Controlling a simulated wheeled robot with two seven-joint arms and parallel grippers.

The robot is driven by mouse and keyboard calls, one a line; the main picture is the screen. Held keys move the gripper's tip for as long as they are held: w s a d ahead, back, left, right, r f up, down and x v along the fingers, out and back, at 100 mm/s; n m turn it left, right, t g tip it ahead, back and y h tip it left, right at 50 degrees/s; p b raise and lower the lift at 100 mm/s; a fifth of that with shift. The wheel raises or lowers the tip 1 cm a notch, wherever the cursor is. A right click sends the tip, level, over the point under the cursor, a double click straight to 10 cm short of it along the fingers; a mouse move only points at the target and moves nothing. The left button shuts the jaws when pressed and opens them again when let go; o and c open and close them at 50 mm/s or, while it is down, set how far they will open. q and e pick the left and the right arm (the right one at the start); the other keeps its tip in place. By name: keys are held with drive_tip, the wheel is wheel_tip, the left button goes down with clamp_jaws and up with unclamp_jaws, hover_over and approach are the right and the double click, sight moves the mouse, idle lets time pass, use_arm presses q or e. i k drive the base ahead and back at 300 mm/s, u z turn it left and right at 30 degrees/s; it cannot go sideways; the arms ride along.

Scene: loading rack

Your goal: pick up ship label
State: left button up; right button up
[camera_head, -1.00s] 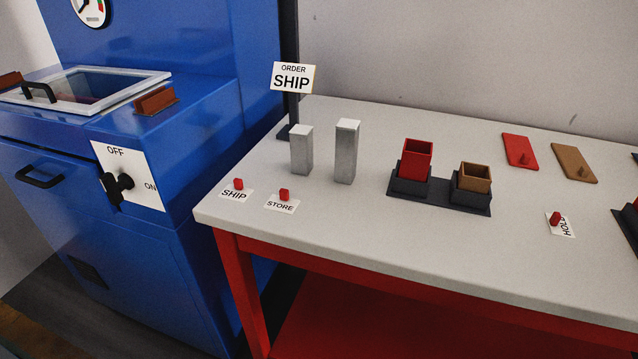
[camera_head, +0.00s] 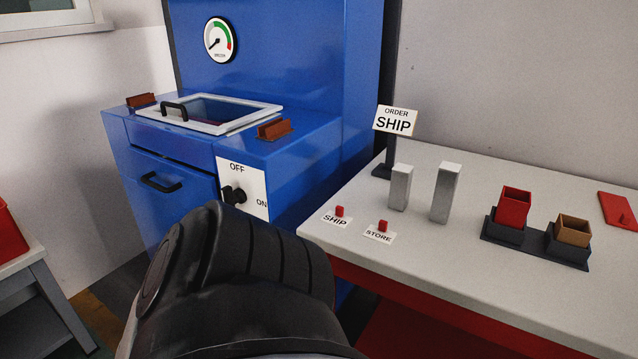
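The SHIP label (camera_head: 336,220) is a small white card with a red knob (camera_head: 339,211) on it. It lies flat at the near left corner of the grey table (camera_head: 470,270) in the head view. The similar STORE label (camera_head: 379,236) lies just to its right. A dark arm part of mine fills the lower middle of the view, left of and nearer than the SHIP label. Neither gripper's fingers can be seen.
The ORDER SHIP sign (camera_head: 395,120) stands on a post behind two grey blocks (camera_head: 400,187). A red box (camera_head: 513,206) and a brown box (camera_head: 573,231) sit in a dark holder. The blue machine (camera_head: 190,150) stands left of the table.

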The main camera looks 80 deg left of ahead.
sight(338, 218)
drive_tip(key=k, duration=0.65)
drive_tip(key=u, duration=1.1)
